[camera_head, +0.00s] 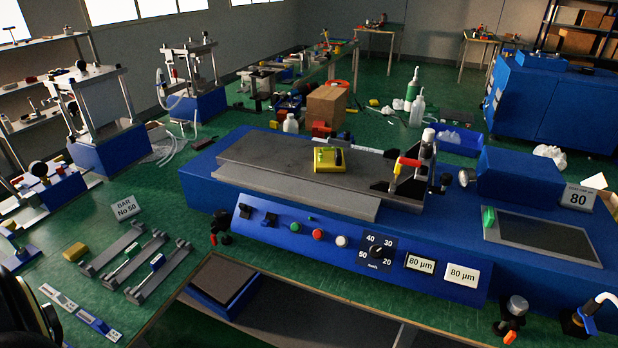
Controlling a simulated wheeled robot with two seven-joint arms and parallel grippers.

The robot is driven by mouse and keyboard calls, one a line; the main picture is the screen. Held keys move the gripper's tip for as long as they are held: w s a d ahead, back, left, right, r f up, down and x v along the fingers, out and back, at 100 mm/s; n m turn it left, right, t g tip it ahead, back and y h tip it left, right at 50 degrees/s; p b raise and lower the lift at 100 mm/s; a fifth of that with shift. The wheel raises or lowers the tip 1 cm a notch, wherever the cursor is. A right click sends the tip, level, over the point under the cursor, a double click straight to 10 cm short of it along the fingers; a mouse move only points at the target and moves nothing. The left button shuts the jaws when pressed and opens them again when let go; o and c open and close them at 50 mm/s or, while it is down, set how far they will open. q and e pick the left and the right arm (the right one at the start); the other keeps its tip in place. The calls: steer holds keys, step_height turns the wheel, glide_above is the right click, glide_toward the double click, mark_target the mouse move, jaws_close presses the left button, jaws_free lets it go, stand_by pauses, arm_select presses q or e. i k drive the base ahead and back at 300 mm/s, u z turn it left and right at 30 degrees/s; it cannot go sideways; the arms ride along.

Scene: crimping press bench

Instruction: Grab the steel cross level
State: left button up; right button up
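I cannot tell for certain which object is the steel cross level. A yellow block with a dark part (328,159) sits on the grey plate of the blue coating machine (300,180). Grey metal bars with small green and blue handles (155,272) lie on the green bench at the left. Two flat strips with pale labels (58,297) lie in front of them, near the bench edge. A dark rounded shape, probably part of my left arm, shows at the lower left edge. I see no fingertips of either gripper.
A dark-topped blue tray (222,283) is in front of the machine. Blue presses (105,150) stand behind at the left. A cardboard box (327,105) and bottles stand behind the machine.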

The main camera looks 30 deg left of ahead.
mark_target(327, 160)
steer(key=k, duration=0.25)
steer(key=u, duration=1)
